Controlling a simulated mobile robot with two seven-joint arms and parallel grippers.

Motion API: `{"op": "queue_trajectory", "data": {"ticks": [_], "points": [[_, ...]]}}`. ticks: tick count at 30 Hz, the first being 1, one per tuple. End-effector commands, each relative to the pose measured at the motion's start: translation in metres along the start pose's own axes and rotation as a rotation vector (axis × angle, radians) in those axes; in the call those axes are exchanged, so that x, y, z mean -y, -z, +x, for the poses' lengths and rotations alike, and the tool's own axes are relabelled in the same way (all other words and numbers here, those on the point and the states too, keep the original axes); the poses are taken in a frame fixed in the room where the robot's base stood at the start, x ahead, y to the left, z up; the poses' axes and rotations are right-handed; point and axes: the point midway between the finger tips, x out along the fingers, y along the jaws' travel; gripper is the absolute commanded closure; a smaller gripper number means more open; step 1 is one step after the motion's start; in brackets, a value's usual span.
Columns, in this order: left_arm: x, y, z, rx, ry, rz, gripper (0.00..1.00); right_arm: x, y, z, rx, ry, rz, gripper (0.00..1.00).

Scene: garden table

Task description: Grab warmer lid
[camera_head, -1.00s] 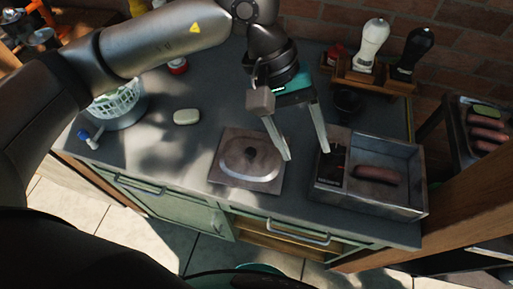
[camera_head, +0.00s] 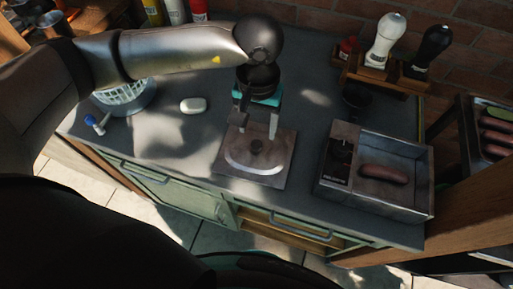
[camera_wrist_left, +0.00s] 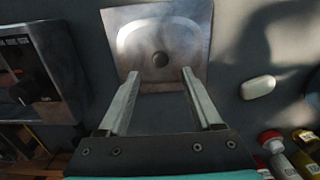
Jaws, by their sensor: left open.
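My left gripper (camera_head: 258,131) is open and empty, pointing down above the lid's far edge. In the left wrist view the open fingers (camera_wrist_left: 161,76) overlap the lid's near edge. The right gripper is not in view.
A metal warmer box (camera_head: 418,199) holding a sausage (camera_head: 384,174) stands right of the lid. A white soap-like block (camera_head: 193,105) and a white basket (camera_head: 124,93) are to the left. Two bottles, white (camera_head: 385,40) and black (camera_head: 428,48), stand in a wooden rack at the back right.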

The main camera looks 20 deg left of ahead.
Motion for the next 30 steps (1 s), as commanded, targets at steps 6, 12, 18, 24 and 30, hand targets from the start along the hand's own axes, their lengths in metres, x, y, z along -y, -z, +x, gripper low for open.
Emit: {"op": "queue_trajectory", "data": {"ticks": [6, 12, 18, 24, 30], "points": [[0.001, -0.005, 0.023, 0.006, 0.001, -0.002, 0.34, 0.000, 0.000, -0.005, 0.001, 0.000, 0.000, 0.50], [0.001, -0.005, 0.049, 0.003, 0.000, -0.002, 0.34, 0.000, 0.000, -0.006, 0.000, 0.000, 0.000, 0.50], [0.001, -0.004, 0.054, 0.000, -0.002, 0.000, 0.34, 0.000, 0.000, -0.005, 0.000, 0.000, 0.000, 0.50], [0.001, -0.004, 0.053, 0.000, -0.001, 0.000, 0.45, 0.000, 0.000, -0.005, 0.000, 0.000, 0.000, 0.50], [0.001, -0.004, 0.053, 0.000, -0.001, 0.000, 0.67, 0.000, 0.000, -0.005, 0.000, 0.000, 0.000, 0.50]]}}
